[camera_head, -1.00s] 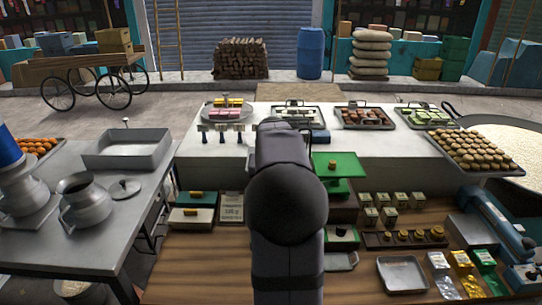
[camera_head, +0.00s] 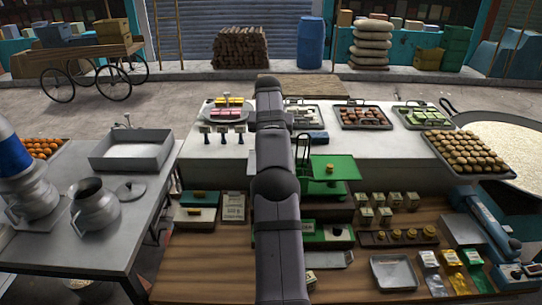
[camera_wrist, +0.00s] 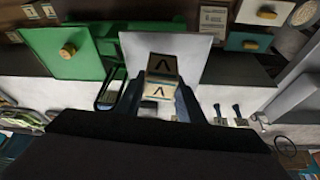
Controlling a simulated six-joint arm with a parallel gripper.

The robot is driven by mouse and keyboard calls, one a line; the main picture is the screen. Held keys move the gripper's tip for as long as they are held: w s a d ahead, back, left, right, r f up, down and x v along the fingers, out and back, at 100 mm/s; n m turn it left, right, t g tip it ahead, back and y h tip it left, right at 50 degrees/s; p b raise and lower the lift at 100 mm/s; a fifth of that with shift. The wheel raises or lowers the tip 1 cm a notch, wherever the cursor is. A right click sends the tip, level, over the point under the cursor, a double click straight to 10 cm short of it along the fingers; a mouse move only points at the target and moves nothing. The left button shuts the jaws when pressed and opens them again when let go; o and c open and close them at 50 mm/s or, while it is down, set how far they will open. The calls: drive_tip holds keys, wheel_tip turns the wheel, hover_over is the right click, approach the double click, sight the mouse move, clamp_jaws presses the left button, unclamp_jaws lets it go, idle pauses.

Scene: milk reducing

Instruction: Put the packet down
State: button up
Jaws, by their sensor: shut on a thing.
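My gripper (camera_wrist: 158,100) is shut on a small cream and gold packet (camera_wrist: 162,68) with dark angular marks, between two dark fingers in the wrist view. Behind the packet in that view is a pale grey plate (camera_wrist: 203,55). I cannot tell whether the packet touches it. Beside the plate is a green plate (camera_wrist: 60,52) bearing a small brass piece (camera_wrist: 67,49). In the head view my arm hides the packet and most of the gripper. The green plate (camera_head: 345,167) shows right of the arm, and an edge of the grey plate (camera_head: 252,161) shows left of it.
Several similar packets (camera_head: 383,215) stand on the wooden counter at the right. A brass weight rack (camera_head: 372,239) and a metal tray (camera_head: 393,273) lie in front of them. Sweet trays (camera_head: 365,115) line the white counter's back. A metal table (camera_head: 120,215) with pots is at the left.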

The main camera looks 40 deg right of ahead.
drive_tip(key=shift+w+d+n+p, duration=0.35)
drive_tip(key=shift+w+n+p, duration=0.2)
drive_tip(key=shift+p, duration=0.15)
drive_tip(key=shift+w+d+f, duration=0.1)
drive_tip(key=shift+w+f, duration=0.1)
drive_tip(key=shift+f, duration=0.2)
drive_tip(key=shift+f, duration=1.3)
drive_tip(key=shift+f, duration=0.15)
